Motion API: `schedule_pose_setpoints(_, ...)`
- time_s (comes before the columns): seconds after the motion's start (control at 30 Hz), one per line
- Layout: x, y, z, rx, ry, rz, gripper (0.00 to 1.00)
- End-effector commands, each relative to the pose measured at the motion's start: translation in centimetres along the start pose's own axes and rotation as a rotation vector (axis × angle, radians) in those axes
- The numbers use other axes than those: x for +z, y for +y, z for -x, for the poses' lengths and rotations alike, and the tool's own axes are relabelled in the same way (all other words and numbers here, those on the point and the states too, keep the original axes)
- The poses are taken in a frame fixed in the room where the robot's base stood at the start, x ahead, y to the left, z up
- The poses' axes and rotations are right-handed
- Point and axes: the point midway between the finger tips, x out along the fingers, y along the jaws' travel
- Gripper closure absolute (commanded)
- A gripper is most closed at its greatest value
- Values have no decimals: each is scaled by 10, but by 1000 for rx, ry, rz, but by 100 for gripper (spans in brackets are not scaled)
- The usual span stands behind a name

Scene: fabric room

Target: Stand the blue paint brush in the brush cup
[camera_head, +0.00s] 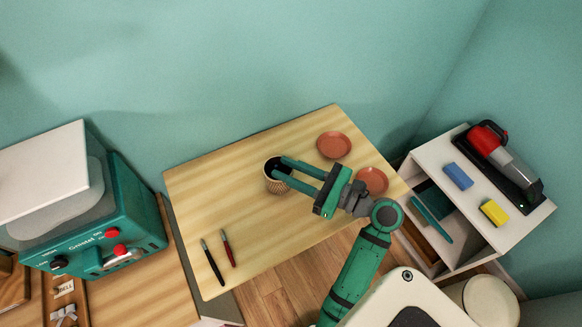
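The brush cup (276,186) is a small tan woven cup with a dark inside, standing upright near the middle of the wooden table. My gripper (279,168) reaches in from the right, with its two green fingertips over the cup's mouth. The fingers are apart and I see nothing between them. The fingers cover part of the cup's opening, and its inside is too dark to read. A dark brush (212,262) and a red brush (228,248) lie on the table at the front left. I cannot make out a clearly blue brush.
Two terracotta saucers (334,145) sit on the table (225,165) to the right of the cup, one partly behind my arm. A white shelf (437,157) with blue and yellow blocks and a hand vacuum stands right. A green machine (130,215) stands left.

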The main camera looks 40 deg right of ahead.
Motion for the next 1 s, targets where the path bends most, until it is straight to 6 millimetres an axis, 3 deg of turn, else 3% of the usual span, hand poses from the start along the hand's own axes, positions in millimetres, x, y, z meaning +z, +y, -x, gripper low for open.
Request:
schedule_pose_setpoints(0.23,0,-2,4,-6,0,0,73)
schedule_pose_setpoints(0.37,0,-2,16,-7,0,0,73)
schedule_pose_setpoints(0.8,0,-1,93,-7,0,1,73)
schedule_pose_setpoints(1.0,0,0,110,-5,0,0,73)
